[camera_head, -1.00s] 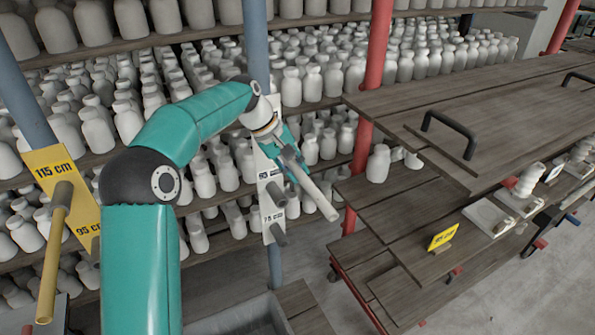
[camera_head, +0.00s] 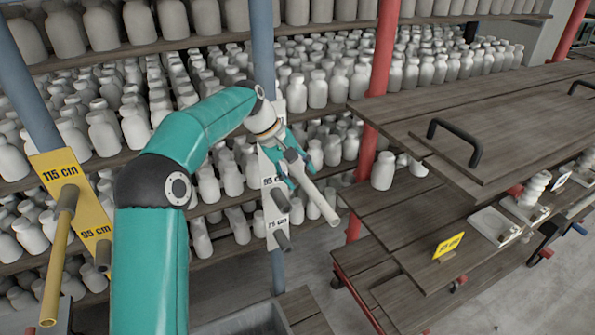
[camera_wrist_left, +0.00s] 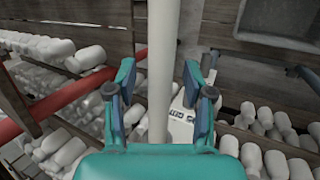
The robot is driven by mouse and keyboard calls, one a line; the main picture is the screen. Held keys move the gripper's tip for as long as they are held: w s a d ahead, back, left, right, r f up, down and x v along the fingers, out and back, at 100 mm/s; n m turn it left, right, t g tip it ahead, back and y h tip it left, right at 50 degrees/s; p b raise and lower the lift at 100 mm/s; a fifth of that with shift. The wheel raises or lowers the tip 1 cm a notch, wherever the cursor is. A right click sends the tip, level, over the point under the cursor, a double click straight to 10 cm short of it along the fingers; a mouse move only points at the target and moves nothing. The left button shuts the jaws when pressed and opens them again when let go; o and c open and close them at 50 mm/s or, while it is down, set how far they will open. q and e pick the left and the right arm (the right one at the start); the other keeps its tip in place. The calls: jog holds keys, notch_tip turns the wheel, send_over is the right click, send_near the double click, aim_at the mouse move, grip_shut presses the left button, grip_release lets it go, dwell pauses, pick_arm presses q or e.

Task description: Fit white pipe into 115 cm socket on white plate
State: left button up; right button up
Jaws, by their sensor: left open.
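The white pipe (camera_head: 321,201) slants toward the lower right from the upper part of the white plate (camera_head: 271,227), which is on a blue post. My left gripper (camera_head: 299,172) is at the pipe with its fingers spread. In the left wrist view, the pipe (camera_wrist_left: 161,70) runs between the open fingers of my left gripper (camera_wrist_left: 159,88), with gaps at both sides. The white plate (camera_wrist_left: 181,124) shows partly behind them. The 115 cm socket and the pipe's plate end are hidden by my gripper, so I cannot see how they meet. My right gripper is out of view.
A yellow plate (camera_head: 88,213) on the left post has a yellow pipe (camera_head: 55,265) at its 115 cm mark. Shelves of white bottles fill the back. A wooden table (camera_head: 400,230) and red post (camera_head: 377,90) stand to the right. A grey bin lies below.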

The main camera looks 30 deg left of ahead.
pick_arm(q)
jog(key=shift+r, duration=0.1)
jog(key=v, duration=1.1)
jog(key=shift+r, duration=0.35)
jog(key=shift+s+a, duration=0.1)
